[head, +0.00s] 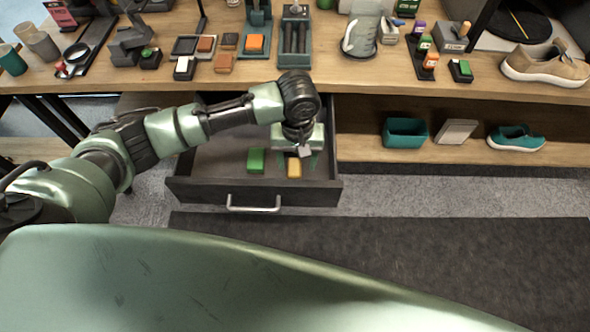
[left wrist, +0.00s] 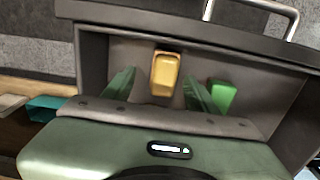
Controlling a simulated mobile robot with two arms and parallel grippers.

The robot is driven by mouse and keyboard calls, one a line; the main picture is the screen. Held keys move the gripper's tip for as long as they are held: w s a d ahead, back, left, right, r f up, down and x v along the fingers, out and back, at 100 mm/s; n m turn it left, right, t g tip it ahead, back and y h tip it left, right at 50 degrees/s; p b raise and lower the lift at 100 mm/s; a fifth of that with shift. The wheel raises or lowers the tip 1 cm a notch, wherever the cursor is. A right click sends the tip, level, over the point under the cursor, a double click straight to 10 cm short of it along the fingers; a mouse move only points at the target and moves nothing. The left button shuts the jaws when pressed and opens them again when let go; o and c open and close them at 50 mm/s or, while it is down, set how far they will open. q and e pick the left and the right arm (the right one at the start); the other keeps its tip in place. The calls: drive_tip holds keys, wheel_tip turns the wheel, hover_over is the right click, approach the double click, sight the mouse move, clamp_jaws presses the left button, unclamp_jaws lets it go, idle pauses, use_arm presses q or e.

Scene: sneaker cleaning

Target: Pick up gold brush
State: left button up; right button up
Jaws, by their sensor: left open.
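The gold brush (head: 294,169) lies in the open drawer, near its front right part. It also shows in the left wrist view (left wrist: 165,74), between my two green fingers. My left gripper (head: 299,160) is over the drawer, pointing down, with its fingers apart on either side of the gold brush. In the left wrist view my left gripper (left wrist: 160,88) is open, and I cannot tell whether the fingers touch the brush. A green brush (head: 256,161) lies to the left of the gold one in the head view. My right gripper is not in view.
The dark drawer (head: 190,190) is pulled out, with a metal handle (head: 253,206) in front. The wooden tabletop (head: 390,78) above it holds several brushes, bottles and shoes. A teal bin (head: 405,132) and a teal sneaker (head: 515,138) stand on the shelf at the right.

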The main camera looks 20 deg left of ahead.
sight(294, 167)
use_arm(q)
drive_tip(key=f, duration=0.5)
drive_tip(key=shift+a+f, duration=0.25)
drive_tip(key=shift+a, duration=0.15)
drive_tip(key=shift+c, duration=0.4)
clamp_jaws()
wheel_tip(294, 167, up, 20)
drive_tip(key=p, duration=0.1)
